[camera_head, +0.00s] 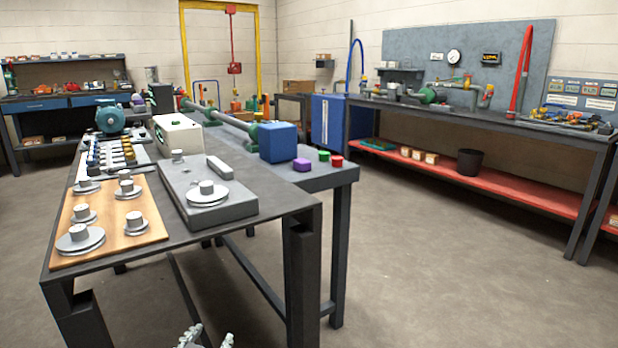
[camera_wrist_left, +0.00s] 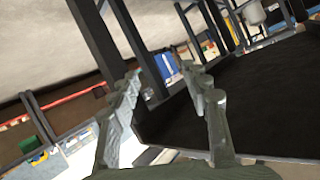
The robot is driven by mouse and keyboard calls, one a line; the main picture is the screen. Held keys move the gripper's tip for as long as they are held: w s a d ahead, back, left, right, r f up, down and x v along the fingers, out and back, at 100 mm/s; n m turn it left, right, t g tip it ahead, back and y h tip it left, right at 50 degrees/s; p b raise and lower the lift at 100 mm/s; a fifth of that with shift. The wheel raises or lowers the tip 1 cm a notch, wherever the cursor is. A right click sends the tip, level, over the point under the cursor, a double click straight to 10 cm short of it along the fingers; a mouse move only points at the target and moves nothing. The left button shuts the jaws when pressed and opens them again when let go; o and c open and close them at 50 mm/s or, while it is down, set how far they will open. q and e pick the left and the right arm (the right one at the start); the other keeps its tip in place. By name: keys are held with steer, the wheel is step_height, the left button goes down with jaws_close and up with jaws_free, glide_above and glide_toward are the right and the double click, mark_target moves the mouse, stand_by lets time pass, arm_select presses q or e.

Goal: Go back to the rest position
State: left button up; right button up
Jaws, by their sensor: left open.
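My left gripper (camera_head: 207,338) shows only by its fingertips at the bottom edge of the head view, in front of and below the near end of the workbench (camera_head: 185,240). In the left wrist view the left gripper (camera_wrist_left: 165,85) has its two fingers apart with nothing between them. It is clear of the bench parts. My right gripper is in neither view.
A wooden board (camera_head: 110,215) with several metal weights and a grey plate (camera_head: 190,180) lie on the bench. A blue box (camera_head: 278,142) and small coloured blocks stand behind. A second bench (camera_head: 470,115) runs along the right. Open floor (camera_head: 430,260) lies between.

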arm_select(q)
steer(key=s+a+f+g, duration=0.2)
steer(key=s+f+g, duration=0.1)
steer(key=s+f, duration=0.3)
steer(key=s+a+f+n+g+y, duration=0.1)
steer(key=s+a+f+g, duration=0.1)
steer(key=s+f, duration=0.5)
steer(key=s+a+f+g, duration=0.2)
steer(key=s+f+g, duration=0.2)
steer(key=s, duration=0.8)
step_height(320, 180, down, 3)
steer(key=shift+s+a+r+n+g, duration=0.15)
steer(key=shift+a+n+g, duration=0.15)
steer(key=shift+a+g, duration=0.1)
